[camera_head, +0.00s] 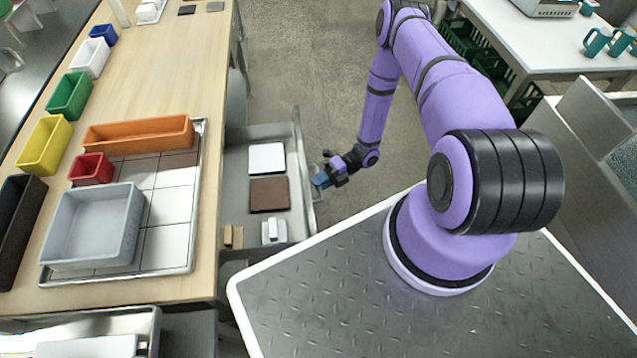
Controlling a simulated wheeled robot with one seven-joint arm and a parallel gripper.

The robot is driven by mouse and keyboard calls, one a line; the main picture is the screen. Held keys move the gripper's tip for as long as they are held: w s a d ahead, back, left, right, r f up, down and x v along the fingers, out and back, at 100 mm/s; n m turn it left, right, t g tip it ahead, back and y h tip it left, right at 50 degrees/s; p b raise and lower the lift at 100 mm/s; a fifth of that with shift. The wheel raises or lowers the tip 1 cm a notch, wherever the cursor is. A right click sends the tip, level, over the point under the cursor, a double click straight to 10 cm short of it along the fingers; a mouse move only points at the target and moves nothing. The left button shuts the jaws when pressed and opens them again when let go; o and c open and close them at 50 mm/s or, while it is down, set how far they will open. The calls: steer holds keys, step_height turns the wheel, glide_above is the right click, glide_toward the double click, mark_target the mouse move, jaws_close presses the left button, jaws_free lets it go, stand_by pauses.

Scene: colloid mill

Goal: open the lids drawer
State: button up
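A grey metal drawer (235,175) stands pulled out from the right side of the wooden bench. Inside it lie a flat white square piece (267,158) and a flat brown square piece (269,194), which look like lids. A small white block (273,232) and a tan piece (232,237) are near its front end in the picture. My gripper (319,181) is at the outer side of the drawer's front panel (304,150), by its handle (316,188). The fingers are too small to tell whether they close on the handle.
The bench (165,60) carries a tiled tray (192,225) with a grey bin (95,225), an orange bin (138,133) and a red bin (91,168). Another open metal compartment (150,322) shows at bottom left. Clear floor (305,55) lies beyond the drawer.

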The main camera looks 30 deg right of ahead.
steer(key=d+r, duration=0.2)
steer(key=d, duration=0.8)
steer(key=shift+w, duration=0.25)
